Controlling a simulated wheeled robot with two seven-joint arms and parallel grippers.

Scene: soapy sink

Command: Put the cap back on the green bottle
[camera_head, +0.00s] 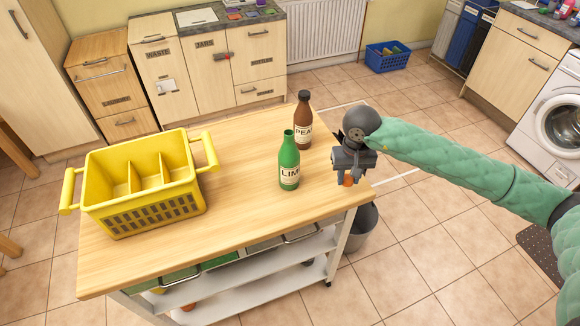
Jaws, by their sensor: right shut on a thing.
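The green bottle (289,163) stands upright on the wooden trolley top, with a white label reading "LIM". Its neck is open, with no cap on it. My right gripper (348,179) is to the right of the green bottle, over the right edge of the trolley top, pointing down. It is shut on a small orange cap (348,181), which shows just below the fingers and is partly hidden by them. My left gripper is out of view.
A brown bottle (303,126) stands upright just behind the green one. A yellow divided crate (150,215) sits on the left of the wooden trolley top (245,225). The front middle of the top is clear. A grey bin (360,228) stands beside the trolley.

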